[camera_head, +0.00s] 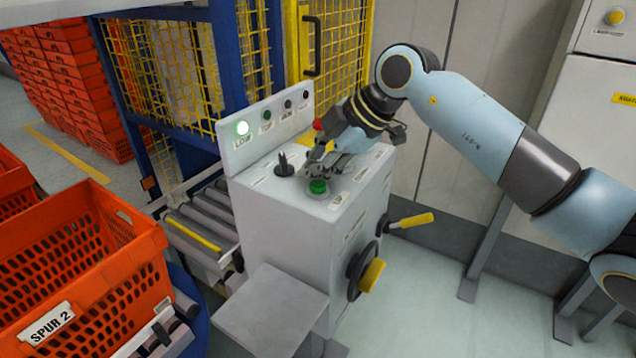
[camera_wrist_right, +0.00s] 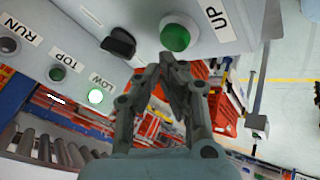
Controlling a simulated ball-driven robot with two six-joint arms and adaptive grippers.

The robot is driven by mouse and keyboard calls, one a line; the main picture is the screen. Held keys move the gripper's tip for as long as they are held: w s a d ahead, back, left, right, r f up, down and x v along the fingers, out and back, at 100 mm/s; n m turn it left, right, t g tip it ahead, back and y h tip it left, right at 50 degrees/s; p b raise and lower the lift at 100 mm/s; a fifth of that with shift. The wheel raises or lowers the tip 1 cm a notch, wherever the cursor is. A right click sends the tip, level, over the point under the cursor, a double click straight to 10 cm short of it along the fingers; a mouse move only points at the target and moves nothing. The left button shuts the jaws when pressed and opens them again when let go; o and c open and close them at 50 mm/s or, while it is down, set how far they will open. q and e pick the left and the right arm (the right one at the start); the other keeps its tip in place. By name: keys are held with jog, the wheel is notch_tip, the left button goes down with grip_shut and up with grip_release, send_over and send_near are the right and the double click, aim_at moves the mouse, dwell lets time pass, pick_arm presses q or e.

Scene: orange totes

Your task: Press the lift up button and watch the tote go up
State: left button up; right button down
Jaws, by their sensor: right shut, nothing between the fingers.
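The green button (camera_head: 317,187) is on the sloped top of the grey control box (camera_head: 262,218). In the right wrist view the green button (camera_wrist_right: 175,36) has the label UP beside it. My right gripper (camera_head: 318,172) is shut and empty, tilted down over the box top close to the button. In the wrist view its fingertips (camera_wrist_right: 174,62) meet right at the button's edge; I cannot tell whether they touch it. The LOW lamp (camera_head: 242,128) glows; the TOP lamp (camera_head: 267,115) looks unlit. I cannot make out a tote on the lift. My left gripper is out of view.
A black selector knob (camera_head: 284,167) stands on the box left of the button. A handwheel (camera_head: 362,272) and yellow-gripped lever (camera_head: 412,221) stick out on its right side. A roller conveyor (camera_head: 200,217), blue-framed yellow mesh cage (camera_head: 190,60) and orange SPUR 2 tote (camera_head: 125,265) lie left.

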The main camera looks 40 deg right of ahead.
jog(key=shift+f, duration=0.35)
